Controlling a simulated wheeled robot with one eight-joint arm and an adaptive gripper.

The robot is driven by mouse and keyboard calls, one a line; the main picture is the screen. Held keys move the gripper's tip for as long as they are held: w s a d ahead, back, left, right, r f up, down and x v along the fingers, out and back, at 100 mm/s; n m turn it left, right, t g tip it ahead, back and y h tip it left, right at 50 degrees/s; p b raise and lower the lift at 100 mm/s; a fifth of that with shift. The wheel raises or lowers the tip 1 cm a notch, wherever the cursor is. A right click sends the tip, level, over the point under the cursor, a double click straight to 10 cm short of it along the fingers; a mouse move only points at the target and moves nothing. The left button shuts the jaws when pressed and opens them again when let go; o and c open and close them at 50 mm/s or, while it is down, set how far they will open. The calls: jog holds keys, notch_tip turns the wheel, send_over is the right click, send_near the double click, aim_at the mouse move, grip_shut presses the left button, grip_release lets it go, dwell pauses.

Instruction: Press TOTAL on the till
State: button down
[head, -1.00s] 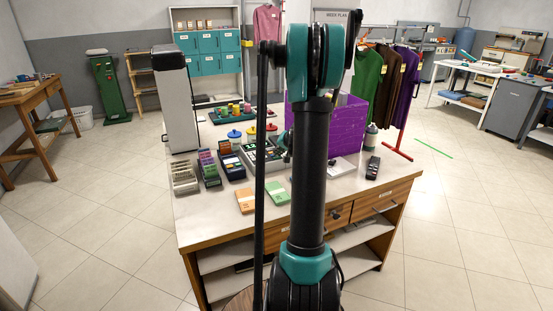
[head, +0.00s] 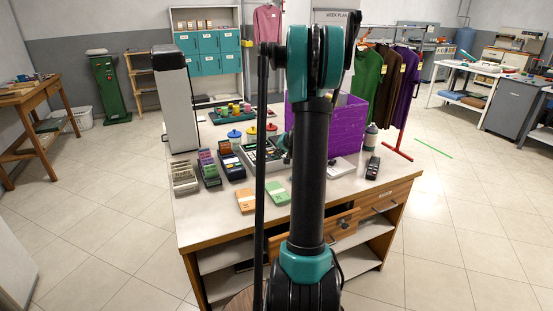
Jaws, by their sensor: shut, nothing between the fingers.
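The grey till (head: 258,158) stands on the counter, with its keys facing up. Its right part is hidden behind my arm. A small teal and dark part of my gripper (head: 283,150) shows just left of my arm, at the till's right side. The fingertips are mostly hidden; the gripper is shut and empty. I cannot tell whether it touches a key, and the TOTAL key cannot be made out. A wooden drawer (head: 343,229) under the counter top stands partly open, and my arm covers its middle.
The counter (head: 215,218) also bears a card terminal (head: 232,166), ticket racks (head: 184,177), orange and green pads (head: 246,199), a purple crate (head: 350,120) and a dark handset (head: 373,167). A tall grey unit (head: 176,100) rises at the left.

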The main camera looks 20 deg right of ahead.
aim_at(278, 159)
jog(key=shift+r, duration=3.3)
